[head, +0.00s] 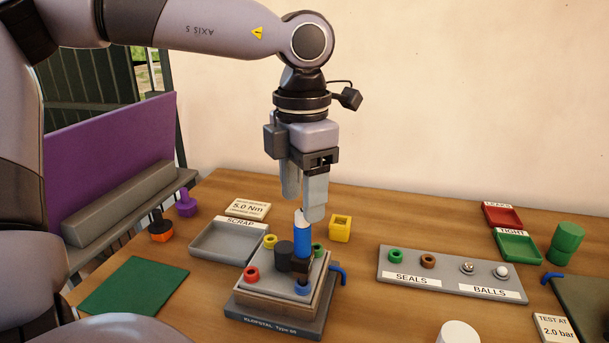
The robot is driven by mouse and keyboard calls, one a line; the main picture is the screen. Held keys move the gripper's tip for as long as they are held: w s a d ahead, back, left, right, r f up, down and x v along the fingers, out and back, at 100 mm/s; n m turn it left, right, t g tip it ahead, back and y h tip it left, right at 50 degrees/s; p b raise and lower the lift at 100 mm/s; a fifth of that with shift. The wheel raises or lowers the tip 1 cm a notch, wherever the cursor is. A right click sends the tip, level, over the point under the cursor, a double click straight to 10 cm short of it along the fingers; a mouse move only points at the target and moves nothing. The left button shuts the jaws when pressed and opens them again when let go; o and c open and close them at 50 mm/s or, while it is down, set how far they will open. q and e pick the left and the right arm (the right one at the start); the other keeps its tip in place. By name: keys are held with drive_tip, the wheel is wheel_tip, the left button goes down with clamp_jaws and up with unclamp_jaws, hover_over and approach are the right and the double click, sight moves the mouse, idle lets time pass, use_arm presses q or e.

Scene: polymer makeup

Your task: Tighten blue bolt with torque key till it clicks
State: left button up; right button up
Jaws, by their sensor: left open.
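The torque key (303,243) has a blue handle with a white top and a dark lower part. The fingertips are around or just beside the white top; contact cannot be told. My right gripper is out of view.
Red (253,273), yellow (270,241) and green (317,250) bolts and a black knob (284,256) crowd the fixture. The grey scrap tray (207,252) is left of it, the seals and balls rack (450,279) right. A yellow block (340,228) stands behind.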

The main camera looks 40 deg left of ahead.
sight(303, 230)
use_arm(q)
drive_tip(key=shift+w+a, duration=0.2)
drive_tip(key=shift+f, duration=3.55)
clamp_jaws()
drive_tip(key=shift+r+p, duration=0.35)
drive_tip(key=shift+r, duration=0.3)
drive_tip(key=shift+r, duration=0.1)
drive_tip(key=shift+r+p, duration=0.85)
drive_tip(key=shift+r, duration=0.5)
